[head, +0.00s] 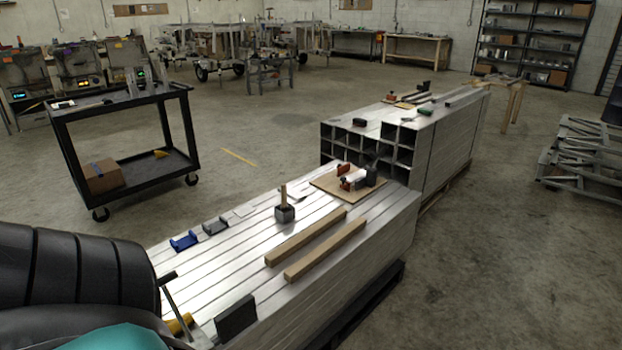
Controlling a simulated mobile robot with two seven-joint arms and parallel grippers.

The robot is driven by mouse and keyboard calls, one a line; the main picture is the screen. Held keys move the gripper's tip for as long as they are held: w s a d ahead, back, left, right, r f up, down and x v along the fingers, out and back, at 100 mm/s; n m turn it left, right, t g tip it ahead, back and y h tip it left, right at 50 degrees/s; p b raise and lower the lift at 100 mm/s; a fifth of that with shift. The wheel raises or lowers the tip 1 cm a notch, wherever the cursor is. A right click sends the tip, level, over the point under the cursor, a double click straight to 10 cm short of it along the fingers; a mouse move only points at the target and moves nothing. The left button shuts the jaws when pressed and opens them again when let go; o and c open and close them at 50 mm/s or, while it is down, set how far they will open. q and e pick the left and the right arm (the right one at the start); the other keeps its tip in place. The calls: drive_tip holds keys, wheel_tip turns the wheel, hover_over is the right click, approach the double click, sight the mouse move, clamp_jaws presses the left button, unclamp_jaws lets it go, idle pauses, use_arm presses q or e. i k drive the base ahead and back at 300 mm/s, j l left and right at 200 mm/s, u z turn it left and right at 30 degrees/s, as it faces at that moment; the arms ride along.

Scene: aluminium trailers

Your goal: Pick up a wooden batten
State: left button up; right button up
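Two wooden battens lie side by side on the slatted aluminium stack in the middle foreground. The farther batten (305,237) and the nearer batten (326,249) run roughly parallel, with a narrow gap between them. Both lie flat near the stack's right long edge, and nothing touches them. Neither of my grippers shows in the head view, so I cannot see whether they are open or shut.
The aluminium stack (235,262) also bears a mallet-like block (285,214), a blue bracket (184,241), a dark block (236,318) and a board (325,184) with tools. A black cart (120,102) stands left. Floor (480,270) right of the stack is clear.

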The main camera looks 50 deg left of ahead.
sight(277, 255)
drive_tip(key=i+l+u, duration=0.1)
drive_tip(key=i+u, duration=0.15)
drive_tip(key=i, duration=1.1)
drive_tip(key=i+u, duration=0.5)
drive_tip(key=i+l+u, duration=0.15)
drive_tip(key=i+u, duration=0.3)
drive_tip(key=i+j+u, duration=0.1)
drive_tip(key=u, duration=0.25)
drive_tip(key=i+u, duration=0.55)
drive_tip(key=u, duration=0.15)
drive_tip(key=z, duration=7.25)
drive_tip(key=k, duration=0.05)
